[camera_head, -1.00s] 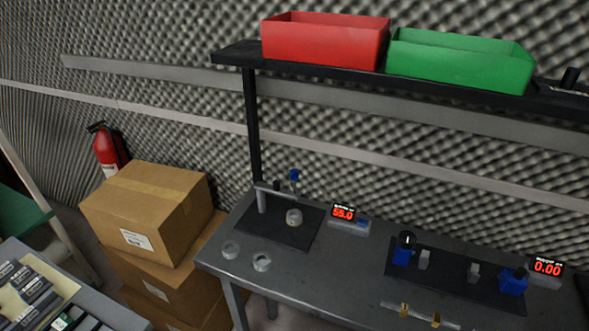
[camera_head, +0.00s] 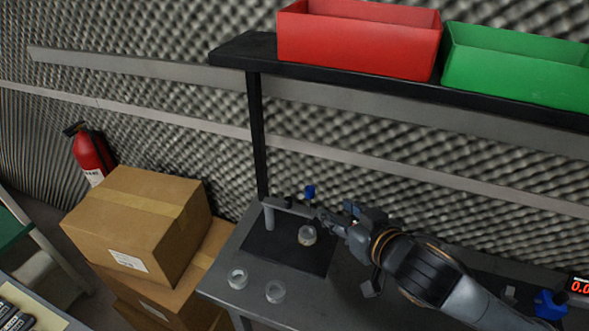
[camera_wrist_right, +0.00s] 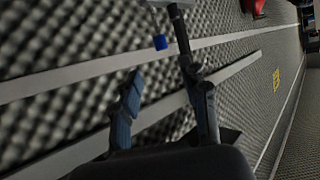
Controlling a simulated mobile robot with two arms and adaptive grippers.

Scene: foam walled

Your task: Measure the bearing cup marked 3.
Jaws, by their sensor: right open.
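Three grey bearing cups show in the head view. One cup (camera_head: 307,235) sits on the dark mat (camera_head: 262,252) of the measuring stand, near its grey post (camera_head: 269,216) and horizontal arm. Two others, a left cup (camera_head: 238,278) and a right cup (camera_head: 275,291), rest on the bare table in front of the mat. I cannot read any marks on them. My right gripper (camera_head: 324,217) is open and empty beside the stand's arm, just above and right of the cup on the mat. Its two fingers stand apart in the wrist view (camera_wrist_right: 168,98). My left gripper is out of view.
A blue part (camera_head: 309,191) tops the stand. A second fixture with a blue block (camera_head: 550,304) is at right. Red (camera_head: 360,35) and green (camera_head: 515,68) bins stand on the shelf above. Cardboard boxes (camera_head: 135,225) are left.

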